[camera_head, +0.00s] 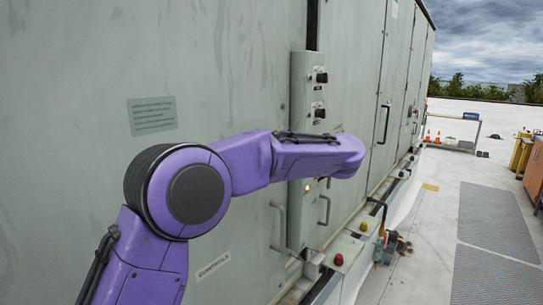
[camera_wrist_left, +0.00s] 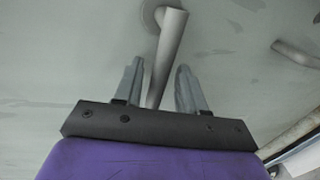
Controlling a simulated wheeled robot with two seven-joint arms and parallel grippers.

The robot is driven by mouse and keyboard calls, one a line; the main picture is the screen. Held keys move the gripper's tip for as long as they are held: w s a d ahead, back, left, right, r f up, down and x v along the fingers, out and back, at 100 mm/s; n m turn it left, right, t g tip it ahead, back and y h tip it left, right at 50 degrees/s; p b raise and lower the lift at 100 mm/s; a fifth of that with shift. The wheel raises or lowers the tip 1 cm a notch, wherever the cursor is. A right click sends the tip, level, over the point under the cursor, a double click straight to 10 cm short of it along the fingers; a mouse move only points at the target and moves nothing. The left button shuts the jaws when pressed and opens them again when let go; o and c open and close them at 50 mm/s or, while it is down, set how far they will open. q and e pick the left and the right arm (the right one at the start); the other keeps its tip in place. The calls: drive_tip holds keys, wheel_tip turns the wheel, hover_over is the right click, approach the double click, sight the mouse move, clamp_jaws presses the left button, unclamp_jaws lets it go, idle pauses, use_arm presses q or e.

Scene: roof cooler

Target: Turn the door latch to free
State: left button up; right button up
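In the left wrist view a grey bar-shaped latch handle (camera_wrist_left: 169,45) stands out from a round base on the grey-green door. My left gripper (camera_wrist_left: 159,68) is open, with one finger on each side of the handle. Gaps show between the bar and both fingers, so the gripper is not closed on it. The handle's lower end is hidden behind the gripper's dark palm. In the head view my purple left arm crosses in front of the cabinet door (camera_head: 230,80), and its gripper is hidden behind the arm's far end. My right gripper is not in view.
A control box (camera_head: 305,95) with black knobs is on the cabinet, just above my arm. A loop handle (camera_head: 279,226) is below it. A ledge with red and yellow knobs (camera_head: 338,259) runs along the base. Open roof floor (camera_head: 425,240) lies to the right.

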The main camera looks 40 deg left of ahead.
use_arm(q)
drive_tip(key=shift+d, duration=0.3)
drive_tip(key=d+r+b, duration=0.2)
drive_tip(key=d+b, duration=0.1)
drive_tip(key=d, duration=0.7)
drive_tip(key=shift+s+a, duration=0.1)
drive_tip(key=shift+a, duration=0.1)
drive_tip(key=shift+d, duration=0.15)
